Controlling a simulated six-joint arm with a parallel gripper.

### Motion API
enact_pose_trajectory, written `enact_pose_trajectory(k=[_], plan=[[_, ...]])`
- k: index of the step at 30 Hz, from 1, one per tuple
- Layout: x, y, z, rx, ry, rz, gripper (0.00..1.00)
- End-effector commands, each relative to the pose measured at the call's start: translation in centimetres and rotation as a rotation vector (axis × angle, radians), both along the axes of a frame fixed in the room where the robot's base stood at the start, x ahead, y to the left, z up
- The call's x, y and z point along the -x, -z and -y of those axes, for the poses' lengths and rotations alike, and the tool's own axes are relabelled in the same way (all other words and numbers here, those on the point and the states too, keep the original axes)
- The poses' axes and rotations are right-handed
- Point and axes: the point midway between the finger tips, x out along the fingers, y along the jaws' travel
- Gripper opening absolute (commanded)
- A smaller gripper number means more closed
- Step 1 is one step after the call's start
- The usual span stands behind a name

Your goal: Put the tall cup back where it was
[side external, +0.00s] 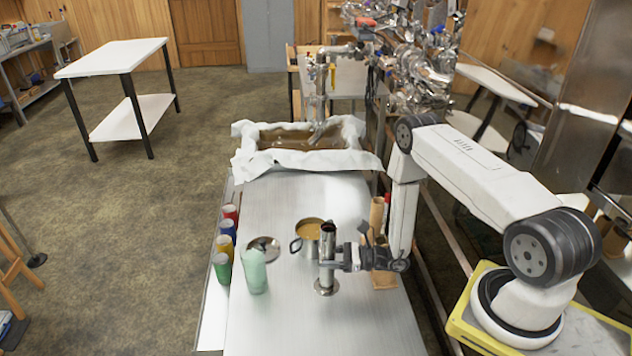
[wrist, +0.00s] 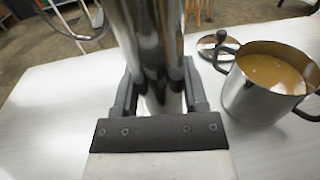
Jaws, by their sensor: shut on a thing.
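The tall cup (side external: 327,243) is a narrow, shiny metal cylinder with a wider foot, standing upright on or just above the steel table (side external: 350,325). My gripper (side external: 330,265) is shut around its middle, coming from the right. In the wrist view the cup (wrist: 150,45) fills the space between both fingers of the gripper (wrist: 158,95). Its foot is hidden there. I cannot tell whether the foot touches the table.
A metal pot of amber liquid (side external: 297,244) stands close behind the cup, with a round lid (side external: 263,243) beside it. A pale green crumpled item (side external: 254,275) is left of the cup. Several coloured cups (side external: 222,268) line the left edge. A cloth-lined basin (side external: 255,163) is behind.

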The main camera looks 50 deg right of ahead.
Motion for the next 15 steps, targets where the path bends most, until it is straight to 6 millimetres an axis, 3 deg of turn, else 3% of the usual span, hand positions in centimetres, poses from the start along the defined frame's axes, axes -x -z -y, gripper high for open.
enact_pose_trajectory(k=[2, 3, 5, 6, 15], plan=[[0.01, 0.19, -0.01, -0.001, 0.000, 0.001, 0.00], [0.03, 0.18, -0.02, -0.001, 0.000, -0.001, 0.69], [0.02, 0.17, -0.01, -0.001, 0.000, -0.001, 0.88], [0.02, 0.17, -0.01, -0.001, 0.000, -0.001, 0.91], [0.01, 0.12, -0.01, 0.000, 0.000, 0.000, 0.91]])
